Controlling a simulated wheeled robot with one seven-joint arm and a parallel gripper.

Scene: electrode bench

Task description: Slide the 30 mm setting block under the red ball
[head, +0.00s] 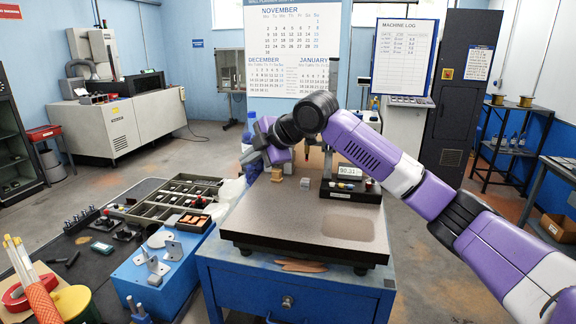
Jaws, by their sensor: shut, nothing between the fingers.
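A small grey block (305,183) sits on the speckled surface plate (290,215), left of the gauge. A tan, brass-coloured block (277,174) stands behind it to the left; I cannot read a size on either. A gauge with a digital display (350,171) stands at the back right of the plate on a dark base. A small red round spot (369,184) shows on that base; I cannot tell whether it is the red ball. My gripper (251,156) is shut and empty above the plate's back left, apart from both blocks, its tips small and unclear.
The plate rests on a blue cabinet (290,290); its front half is clear, with a tan oval patch (347,228) at right. A divided tray (160,210) and a blue box with metal brackets (160,272) lie left. My arm crosses the plate's back right.

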